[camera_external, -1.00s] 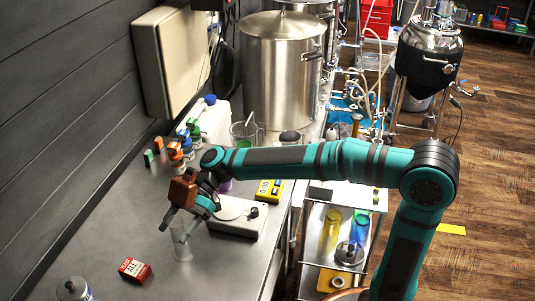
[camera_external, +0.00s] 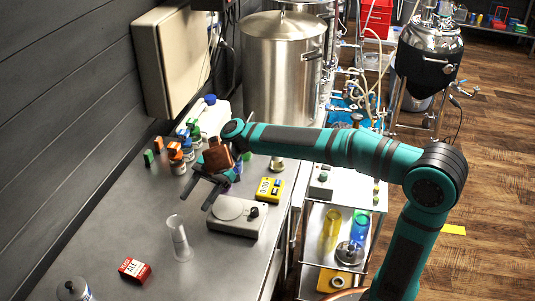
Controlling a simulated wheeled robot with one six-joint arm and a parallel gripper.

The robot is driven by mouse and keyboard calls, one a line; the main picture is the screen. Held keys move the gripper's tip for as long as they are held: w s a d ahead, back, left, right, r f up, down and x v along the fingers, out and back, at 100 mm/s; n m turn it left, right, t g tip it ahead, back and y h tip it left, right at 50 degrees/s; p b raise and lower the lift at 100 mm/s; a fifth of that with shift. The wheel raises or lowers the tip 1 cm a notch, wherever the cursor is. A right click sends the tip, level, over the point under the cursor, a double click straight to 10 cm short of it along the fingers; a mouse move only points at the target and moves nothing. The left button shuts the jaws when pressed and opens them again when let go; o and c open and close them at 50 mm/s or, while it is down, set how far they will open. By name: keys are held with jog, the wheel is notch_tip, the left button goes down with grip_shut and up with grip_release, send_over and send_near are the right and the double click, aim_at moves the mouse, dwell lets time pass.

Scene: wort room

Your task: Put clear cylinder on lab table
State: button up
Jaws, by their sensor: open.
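A clear cylinder (camera_external: 181,242) stands upright on the grey lab table (camera_external: 110,222), left of the white stirrer plate. My gripper (camera_external: 200,194) is open and empty. It is above and behind the cylinder, apart from it, close to the stirrer plate's left side. Nothing is between its fingers.
The white stirrer plate (camera_external: 237,216) is right of the cylinder. A red box (camera_external: 135,270) lies in front. Several small bottles (camera_external: 178,160) stand behind at the left. A yellow meter (camera_external: 269,189) lies at the right edge. The table's left middle is clear.

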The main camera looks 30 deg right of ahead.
jog(key=d+m+t, duration=0.2)
jog(key=d, duration=0.1)
jog(key=d+f+m+t+h, duration=0.1)
jog(key=d+m+t, duration=0.2)
jog(key=d, duration=0.1)
jog(key=d+m+t+h, duration=0.1)
jog(key=d+m+t, duration=0.1)
jog(key=d, duration=0.2)
jog(key=shift+w+d+f+m, duration=0.1)
jog(key=shift+w+f+m, duration=0.2)
jog(key=shift+m, duration=0.1)
jog(key=s+d+r+m+t+h, duration=0.1)
jog(key=d+r+m+t+h, duration=0.15)
jog(key=d+m+t, duration=0.55)
jog(key=s+d+r+m+t+h, duration=0.2)
jog(key=d+m+t+h, duration=0.15)
jog(key=d, duration=0.85)
jog(key=s+d+r+m+t+h, duration=0.4)
jog(key=s+d+r+t, duration=0.1)
jog(key=s+d+r, duration=0.1)
jog(key=shift+d, duration=0.35)
